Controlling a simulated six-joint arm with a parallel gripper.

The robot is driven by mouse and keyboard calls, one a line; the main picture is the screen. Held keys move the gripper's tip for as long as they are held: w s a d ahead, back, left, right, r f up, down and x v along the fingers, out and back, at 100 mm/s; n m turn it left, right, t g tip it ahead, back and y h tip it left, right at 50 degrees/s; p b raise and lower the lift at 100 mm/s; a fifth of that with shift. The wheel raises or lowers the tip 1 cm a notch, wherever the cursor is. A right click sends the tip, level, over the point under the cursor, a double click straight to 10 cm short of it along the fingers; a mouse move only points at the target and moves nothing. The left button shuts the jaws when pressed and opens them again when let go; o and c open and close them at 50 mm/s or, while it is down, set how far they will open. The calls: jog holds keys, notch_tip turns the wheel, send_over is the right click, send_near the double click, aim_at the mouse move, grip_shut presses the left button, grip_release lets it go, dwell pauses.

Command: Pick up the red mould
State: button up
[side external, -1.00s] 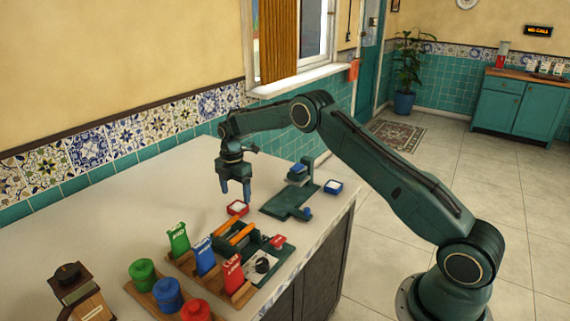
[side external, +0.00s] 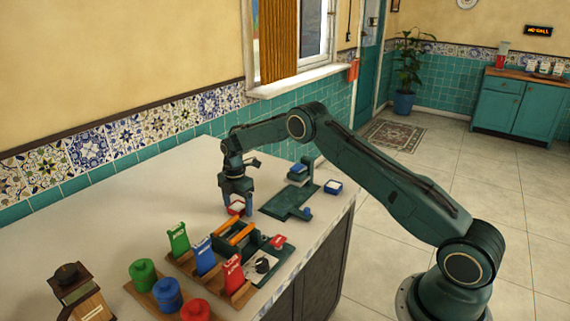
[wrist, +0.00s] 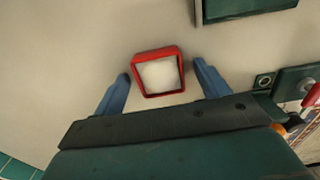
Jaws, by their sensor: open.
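The red mould (side external: 236,208) is a small square red frame with white inside, resting on the pale counter. In the wrist view the red mould (wrist: 158,72) lies between the two blue fingers, with a gap on both sides. My gripper (side external: 237,207) is lowered around the mould in the side view, its fingers partly covering it. In the wrist view my gripper (wrist: 161,80) is open and holds nothing.
A dark green plate with a press (side external: 290,203) and a blue mould (side external: 333,187) lie to the right. A dark green tray with orange handles (side external: 236,238) stands close in front. Red, green and blue containers stand front left. The counter (side external: 130,210) behind is clear.

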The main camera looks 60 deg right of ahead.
aim_at(238, 210)
jog(key=shift+c, duration=0.2)
jog(key=c, duration=1)
jog(key=shift+r, duration=0.15)
notch_tip(238, 210, up, 20)
jog(key=shift+f, duration=0.1)
dwell(0.4)
